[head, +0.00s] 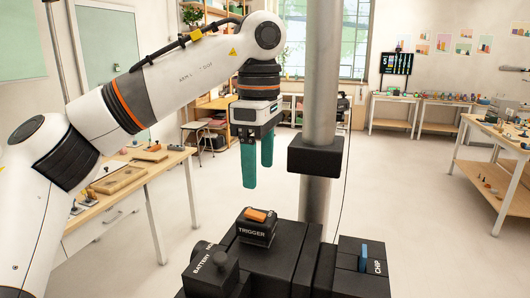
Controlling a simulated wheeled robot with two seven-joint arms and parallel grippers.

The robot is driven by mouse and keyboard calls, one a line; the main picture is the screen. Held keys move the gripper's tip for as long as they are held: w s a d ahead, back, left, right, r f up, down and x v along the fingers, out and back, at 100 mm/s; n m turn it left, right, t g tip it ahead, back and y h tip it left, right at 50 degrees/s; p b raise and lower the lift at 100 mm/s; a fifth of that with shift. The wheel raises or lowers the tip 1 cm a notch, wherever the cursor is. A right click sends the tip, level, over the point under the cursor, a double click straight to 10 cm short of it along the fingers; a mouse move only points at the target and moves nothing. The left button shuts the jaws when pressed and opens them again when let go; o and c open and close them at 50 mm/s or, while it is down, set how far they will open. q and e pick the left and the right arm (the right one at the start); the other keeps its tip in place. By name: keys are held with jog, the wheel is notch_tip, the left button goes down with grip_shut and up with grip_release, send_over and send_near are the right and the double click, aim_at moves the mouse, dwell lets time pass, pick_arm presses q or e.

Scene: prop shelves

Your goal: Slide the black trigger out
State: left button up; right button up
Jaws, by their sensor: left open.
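The black trigger (257,231) is a block labelled TRIGGER with an orange piece (260,214) on top. It sits on the upper part of a black structure (268,266) at the bottom middle of the head view. My left gripper (258,174) hangs above the trigger with its two teal fingers pointing down. The fingers are apart, with nothing between them, and clear of the trigger. My right gripper is not in view.
A black part labelled BATTERY (212,270) with a knob stands left of the trigger. A black part labelled CHIP (374,264) with a blue piece is at right. A metal pole with a black collar (315,156) rises close behind. Wooden tables (150,185) stand farther off.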

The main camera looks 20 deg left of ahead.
pick_arm(q)
send_over(262, 220)
jog(key=w+a, duration=0.1)
jog(key=a, duration=0.1)
notch_tip(262, 220, down, 5)
jog(key=shift+w+d+r+b, duration=0.1)
jog(key=shift+r+b, duration=0.1)
jog(key=shift+b, duration=0.1)
jog(key=f, duration=0.3)
jog(key=shift+w+d, duration=0.1)
jog(key=shift+w, duration=0.3)
notch_tip(262, 220, down, 2)
jog(key=shift+w+f, duration=0.1)
jog(key=shift+f+p, duration=0.3)
jog(key=shift+s+f, duration=0.2)
jog(key=shift+w+f, duration=0.1)
jog(key=shift+f, duration=0.05)
jog(key=c, duration=1.2)
jog(key=shift+o, duration=0.2)
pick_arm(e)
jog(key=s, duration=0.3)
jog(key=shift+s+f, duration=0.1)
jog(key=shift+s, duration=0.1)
pick_arm(q)
jog(key=shift+d, duration=0.55)
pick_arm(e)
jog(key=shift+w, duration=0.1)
